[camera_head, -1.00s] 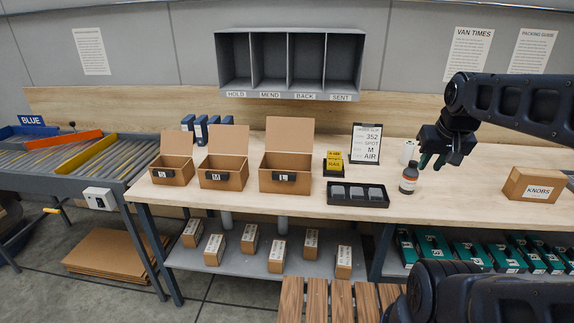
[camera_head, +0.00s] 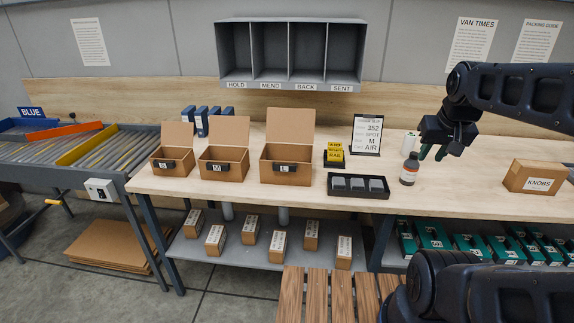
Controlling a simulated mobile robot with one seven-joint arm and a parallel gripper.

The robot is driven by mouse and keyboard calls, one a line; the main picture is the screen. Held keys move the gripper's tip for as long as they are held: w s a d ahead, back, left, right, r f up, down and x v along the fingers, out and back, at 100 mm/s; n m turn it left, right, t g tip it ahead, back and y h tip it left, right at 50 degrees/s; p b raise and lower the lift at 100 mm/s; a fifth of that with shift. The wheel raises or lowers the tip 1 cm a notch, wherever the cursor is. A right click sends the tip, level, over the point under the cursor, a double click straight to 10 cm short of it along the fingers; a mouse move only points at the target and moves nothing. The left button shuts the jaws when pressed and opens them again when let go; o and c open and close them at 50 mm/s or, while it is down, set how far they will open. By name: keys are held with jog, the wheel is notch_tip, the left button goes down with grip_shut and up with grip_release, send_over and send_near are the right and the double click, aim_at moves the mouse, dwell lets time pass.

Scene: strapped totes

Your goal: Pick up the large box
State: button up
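The large box, marked L, (camera_head: 286,172) stands upright on the workbench with its lid raised at the back. It is the right one of three open cardboard boxes. The medium box, marked M, (camera_head: 223,171) and the small box, marked S, (camera_head: 172,168) stand to its left. My gripper (camera_head: 432,154) is in the air to the right of the large box, above the bench near a brown bottle (camera_head: 409,169). Its fingers point down and appear apart, with nothing visible between them. The gripper is well away from the large box.
A black tray (camera_head: 357,193) with grey compartments, yellow cards (camera_head: 334,154) and an order slip stand (camera_head: 366,135) lie between the large box and my gripper. A KNOBS box (camera_head: 534,178) is at right. A wooden slatted top (camera_head: 318,293) is in front.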

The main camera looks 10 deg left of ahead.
jog(key=w+a+r, duration=0.2)
jog(key=w+a, duration=0.4)
jog(key=w, duration=0.7)
send_over(263, 154)
jog(key=s, duration=0.3)
notch_tip(263, 154, down, 16)
jog(key=shift+s+x, duration=0.2)
jog(key=shift+x, duration=2.65)
jog(key=shift+s+x, duration=0.2)
jog(key=shift+x, duration=2.7)
jog(key=shift+a+f, duration=0.1)
jog(key=shift+f, duration=0.3)
grip_shut()
